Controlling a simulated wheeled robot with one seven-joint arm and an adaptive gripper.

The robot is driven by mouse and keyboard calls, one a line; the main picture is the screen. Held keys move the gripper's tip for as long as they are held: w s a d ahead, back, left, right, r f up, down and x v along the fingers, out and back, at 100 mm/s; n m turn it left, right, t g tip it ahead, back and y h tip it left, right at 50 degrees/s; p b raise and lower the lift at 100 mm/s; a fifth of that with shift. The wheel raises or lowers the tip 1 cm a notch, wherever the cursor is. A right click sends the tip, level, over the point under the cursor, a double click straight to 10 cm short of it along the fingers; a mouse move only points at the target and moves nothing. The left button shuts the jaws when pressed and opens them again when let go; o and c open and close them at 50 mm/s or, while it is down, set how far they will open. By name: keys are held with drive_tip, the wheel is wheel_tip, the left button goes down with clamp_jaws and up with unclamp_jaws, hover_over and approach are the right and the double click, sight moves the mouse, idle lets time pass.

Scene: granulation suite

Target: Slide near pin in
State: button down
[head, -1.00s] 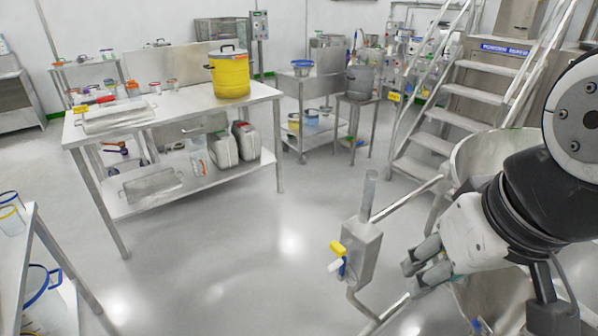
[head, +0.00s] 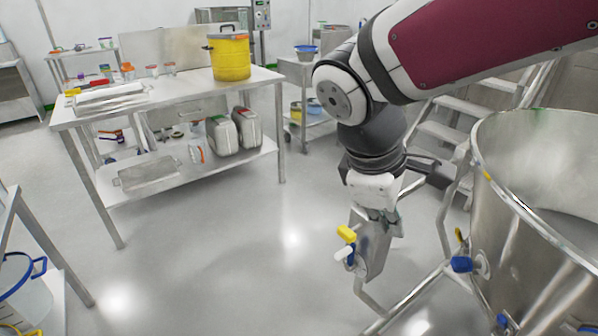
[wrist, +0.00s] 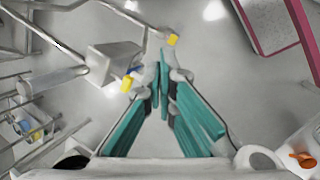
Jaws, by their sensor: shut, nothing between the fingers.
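A grey metal box (head: 376,250) on a tubular frame carries a yellow grip (head: 346,233), a white peg (head: 343,254) and a blue part (head: 351,256). The box (wrist: 112,62) and the yellow grip (wrist: 127,84) also show in the wrist view. A large steel bowl (head: 545,250) at right has a blue knob (head: 461,264) on its side. I cannot tell which part is the near pin. My gripper (head: 385,222) points down at the box and partly covers it. In the wrist view its green-padded fingers (wrist: 162,60) are shut and empty, right of the yellow grip.
A steel table (head: 185,92) with a yellow pot (head: 231,55) and jars stands back left. Stairs (head: 445,133) rise behind my arm. Another table's edge (head: 50,245) is at left. The floor (head: 225,240) between is clear.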

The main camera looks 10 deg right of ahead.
sight(341, 234)
drive_tip(key=w+a+f+n+t+h+b, duration=0.2)
drive_tip(key=w+a+f+n+b, duration=0.2)
drive_tip(key=w+a+f+n, duration=0.4)
drive_tip(key=w+a+f+n+t+h+b, duration=0.1)
drive_tip(key=w+a+f+n+h+b, duration=0.1)
drive_tip(key=w+a+f+n+b, duration=0.6)
drive_tip(key=w+d+f+m+b, duration=0.1)
drive_tip(key=w+d+f+m, duration=0.2)
drive_tip(key=d+f, duration=0.6)
drive_tip(key=shift+w+d, duration=0.45)
drive_tip(key=shift+d, duration=1.4)
drive_tip(key=shift+w+d+p, duration=0.15)
drive_tip(key=shift+w+d, duration=0.25)
drive_tip(key=shift+d, duration=0.3)
drive_tip(key=shift+w+d+p, duration=0.15)
drive_tip(key=shift+w+d, duration=0.25)
drive_tip(key=shift+d, duration=0.3)
